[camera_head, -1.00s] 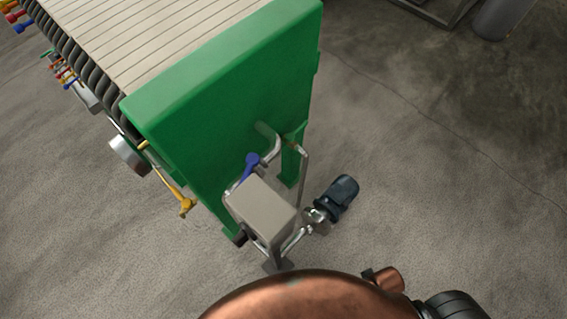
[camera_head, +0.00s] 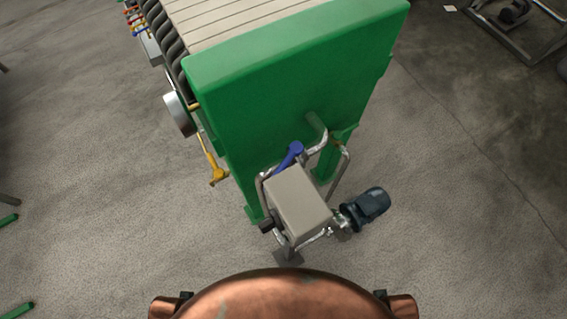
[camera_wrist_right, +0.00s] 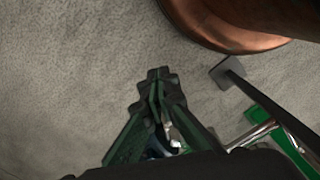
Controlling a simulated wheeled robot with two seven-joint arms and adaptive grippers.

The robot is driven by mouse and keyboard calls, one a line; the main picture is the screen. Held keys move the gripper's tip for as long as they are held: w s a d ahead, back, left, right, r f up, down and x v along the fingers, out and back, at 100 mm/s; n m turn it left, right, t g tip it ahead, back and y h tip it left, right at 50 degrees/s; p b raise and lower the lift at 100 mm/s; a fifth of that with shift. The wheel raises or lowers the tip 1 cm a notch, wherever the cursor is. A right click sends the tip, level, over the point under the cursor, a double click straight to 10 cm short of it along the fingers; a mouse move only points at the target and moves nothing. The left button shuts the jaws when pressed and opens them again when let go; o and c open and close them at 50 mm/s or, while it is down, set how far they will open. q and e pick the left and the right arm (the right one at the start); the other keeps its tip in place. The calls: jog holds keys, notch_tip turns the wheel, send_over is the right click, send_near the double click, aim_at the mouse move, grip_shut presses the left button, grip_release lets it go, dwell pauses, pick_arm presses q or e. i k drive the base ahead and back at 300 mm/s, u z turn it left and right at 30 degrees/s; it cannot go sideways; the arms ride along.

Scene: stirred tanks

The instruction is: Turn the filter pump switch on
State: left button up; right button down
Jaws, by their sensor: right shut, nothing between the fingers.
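The filter pump (camera_head: 368,208) is a dark blue motor unit on the floor, joined to silver pipework. A grey box (camera_head: 300,203) stands beside it, in front of the green end of the filter press. A small dark part (camera_head: 266,225) sits low on the box's left side; I cannot tell whether it is the switch. No switch shows clearly in either view. My right gripper (camera_wrist_right: 159,78) is shut and empty above the floor in the right wrist view. Dark blue and silver parts show partly behind its fingers. Neither gripper is in the head view.
The green filter press (camera_head: 290,95) rises behind the box. A blue-handled valve (camera_head: 290,155) and bent pipes are close above the box. A yellow handle (camera_head: 216,174) hangs at the left. In the right wrist view a dark post (camera_wrist_right: 265,98) stands right of the gripper. Floor is clear right of the pump.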

aim_at(268, 224)
jog(key=u, duration=0.05)
jog(key=k, duration=0.85)
jog(key=u, duration=2.4)
jog(key=i, duration=1.55)
jog(key=z, duration=2.8)
